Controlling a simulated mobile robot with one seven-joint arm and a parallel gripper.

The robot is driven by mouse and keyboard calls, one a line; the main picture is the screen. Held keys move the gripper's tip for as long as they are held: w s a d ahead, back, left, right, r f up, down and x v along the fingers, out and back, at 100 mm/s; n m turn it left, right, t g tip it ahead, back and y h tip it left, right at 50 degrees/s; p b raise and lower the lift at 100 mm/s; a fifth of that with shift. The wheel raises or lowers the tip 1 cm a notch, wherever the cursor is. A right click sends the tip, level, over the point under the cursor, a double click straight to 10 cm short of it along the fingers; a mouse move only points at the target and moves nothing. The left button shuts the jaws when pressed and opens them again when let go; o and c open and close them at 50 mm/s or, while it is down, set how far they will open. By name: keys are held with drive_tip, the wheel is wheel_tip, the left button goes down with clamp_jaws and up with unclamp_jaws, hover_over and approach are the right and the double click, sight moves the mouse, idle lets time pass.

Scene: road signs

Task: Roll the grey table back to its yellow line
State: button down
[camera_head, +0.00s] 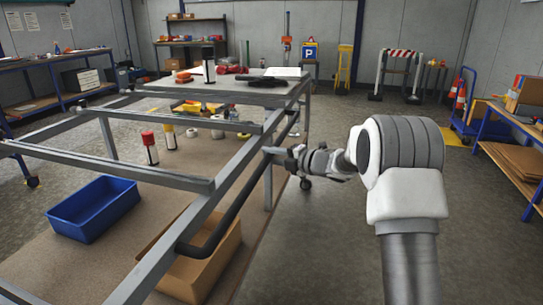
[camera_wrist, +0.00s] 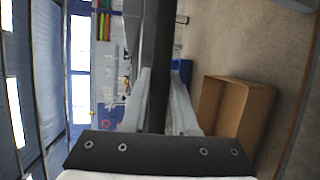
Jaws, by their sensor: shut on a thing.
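The grey table (camera_head: 228,188) is an open metal frame that fills the left and middle of the head view. A dark push bar (camera_head: 233,212) runs along its right side. My gripper (camera_head: 270,152) reaches in from the right and is shut on this bar. In the wrist view the dark bar (camera_wrist: 158,45) passes between my two pale fingers.
On the lower shelf are a blue bin (camera_head: 94,208), an open cardboard box (camera_head: 190,272) and spray cans (camera_head: 150,148). The floor right of the table is clear.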

drive_tip(key=shift+w+d, duration=0.15)
drive_tip(key=c, duration=0.8)
unclamp_jaws()
drive_tip(key=shift+f, duration=0.1)
drive_tip(key=shift+o, duration=0.6)
drive_tip(key=p+v, duration=0.3)
drive_tip(key=v, duration=1.4)
drive_tip(key=shift+r, duration=0.2)
